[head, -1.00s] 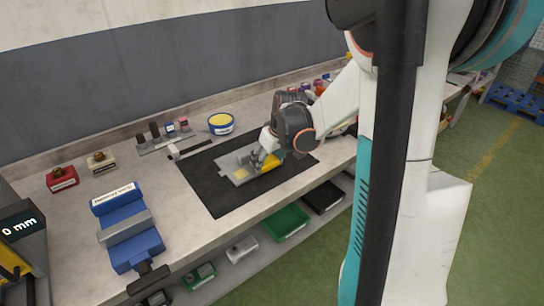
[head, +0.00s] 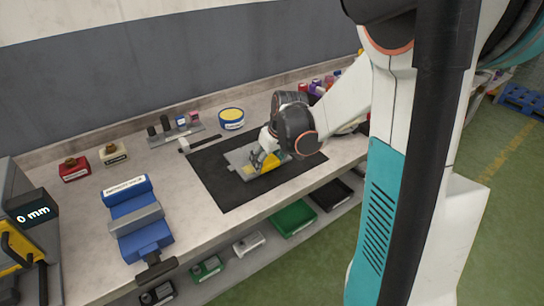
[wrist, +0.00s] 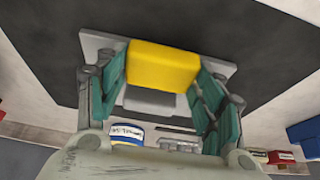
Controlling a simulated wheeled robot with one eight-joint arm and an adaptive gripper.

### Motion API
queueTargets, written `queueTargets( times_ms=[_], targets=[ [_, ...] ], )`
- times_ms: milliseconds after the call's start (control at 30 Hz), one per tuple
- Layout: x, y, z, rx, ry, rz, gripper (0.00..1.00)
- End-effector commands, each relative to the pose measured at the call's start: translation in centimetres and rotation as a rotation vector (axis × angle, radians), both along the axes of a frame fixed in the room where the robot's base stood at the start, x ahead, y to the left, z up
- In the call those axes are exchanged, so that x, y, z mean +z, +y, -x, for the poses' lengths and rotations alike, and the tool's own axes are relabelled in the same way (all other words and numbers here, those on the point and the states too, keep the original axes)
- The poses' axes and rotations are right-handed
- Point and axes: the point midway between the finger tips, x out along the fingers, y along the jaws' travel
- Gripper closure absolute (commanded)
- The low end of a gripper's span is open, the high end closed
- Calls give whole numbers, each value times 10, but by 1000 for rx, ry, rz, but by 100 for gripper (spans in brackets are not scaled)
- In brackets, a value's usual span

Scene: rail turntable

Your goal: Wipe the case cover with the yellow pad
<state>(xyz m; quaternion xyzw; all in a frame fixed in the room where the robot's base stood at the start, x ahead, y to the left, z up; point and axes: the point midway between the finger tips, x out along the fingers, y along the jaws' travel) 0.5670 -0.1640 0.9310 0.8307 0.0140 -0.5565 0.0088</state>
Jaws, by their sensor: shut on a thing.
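The case cover (head: 240,157) is a flat grey plate lying on a black mat (head: 223,191), with a small yellow patch near its front left. My gripper (head: 268,158) is over the cover, pointing down. It is shut on the yellow pad (head: 273,163), a thick block. In the wrist view the pad (wrist: 162,66) sits between the teal fingers, over the grey cover (wrist: 101,42). The pad appears to rest on the cover, but its underside is hidden. My wrist and fingers hide part of the cover's right side.
A blue vise (head: 138,220) stands left of the mat. A blue tin with a yellow top (head: 231,117) and a small tool rack (head: 176,132) stand behind it. Red (head: 74,169) and cream (head: 113,154) blocks are at the left. Bins, including a green one (head: 294,219), sit below the bench front.

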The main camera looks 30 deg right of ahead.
Motion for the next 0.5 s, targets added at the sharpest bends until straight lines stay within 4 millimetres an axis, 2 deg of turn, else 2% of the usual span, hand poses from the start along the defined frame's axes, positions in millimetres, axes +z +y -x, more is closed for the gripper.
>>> queueTargets(
  times_ms=[333,500],
  targets=[
    [0,1,0,-1,-1,1,57],
    [0,8,0,-1,-1,1,57]
  ],
)
